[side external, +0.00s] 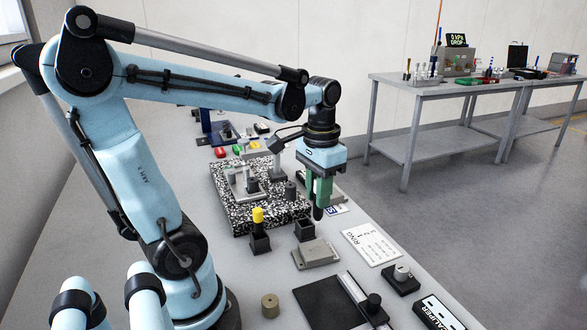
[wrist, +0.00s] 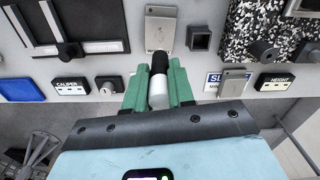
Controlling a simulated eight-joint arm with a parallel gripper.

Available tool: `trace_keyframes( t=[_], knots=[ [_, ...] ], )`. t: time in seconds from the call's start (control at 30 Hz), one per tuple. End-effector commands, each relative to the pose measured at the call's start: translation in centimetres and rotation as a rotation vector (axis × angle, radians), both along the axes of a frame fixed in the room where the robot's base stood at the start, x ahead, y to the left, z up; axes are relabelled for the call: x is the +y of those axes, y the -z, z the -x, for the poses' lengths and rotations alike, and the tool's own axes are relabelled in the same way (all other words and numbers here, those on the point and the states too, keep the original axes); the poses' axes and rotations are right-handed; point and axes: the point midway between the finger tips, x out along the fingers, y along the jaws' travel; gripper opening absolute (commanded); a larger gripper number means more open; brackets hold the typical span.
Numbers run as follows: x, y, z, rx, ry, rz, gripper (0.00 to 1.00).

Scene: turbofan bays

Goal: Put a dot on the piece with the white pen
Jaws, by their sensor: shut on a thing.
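My gripper (side external: 320,185) has green fingers and is shut on the white pen, seen between the fingers in the wrist view (wrist: 158,92). The pen's black end points down; in the side view it shows below the fingers, above the bench. A flat grey metal piece (side external: 315,253) lies on the bench in front of the gripper; it also shows just beyond the pen's black end in the wrist view (wrist: 161,25). The pen end appears apart from it. I cannot tell whether the piece bears a mark.
An empty black square holder (side external: 305,230) stands beside the piece. Another holder (side external: 260,243) has a yellow-topped item (side external: 258,215). A speckled granite plate (side external: 228,203) carries fixtures. A printed card (side external: 371,243), a black plate (side external: 325,304) and a caliper label block (side external: 440,313) lie nearby.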

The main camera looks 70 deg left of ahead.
Motion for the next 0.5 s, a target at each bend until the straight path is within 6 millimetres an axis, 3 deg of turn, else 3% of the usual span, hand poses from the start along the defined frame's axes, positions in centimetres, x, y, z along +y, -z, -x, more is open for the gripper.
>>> trace_keyframes(
  t=[0.1,0.5],
  knots=[
    [0.8,0.6,0.2,0.0,-0.001,0.0,0.0],
    [0.8,4.2,0.1,0.0,0.002,0.0,0.0]
  ],
)
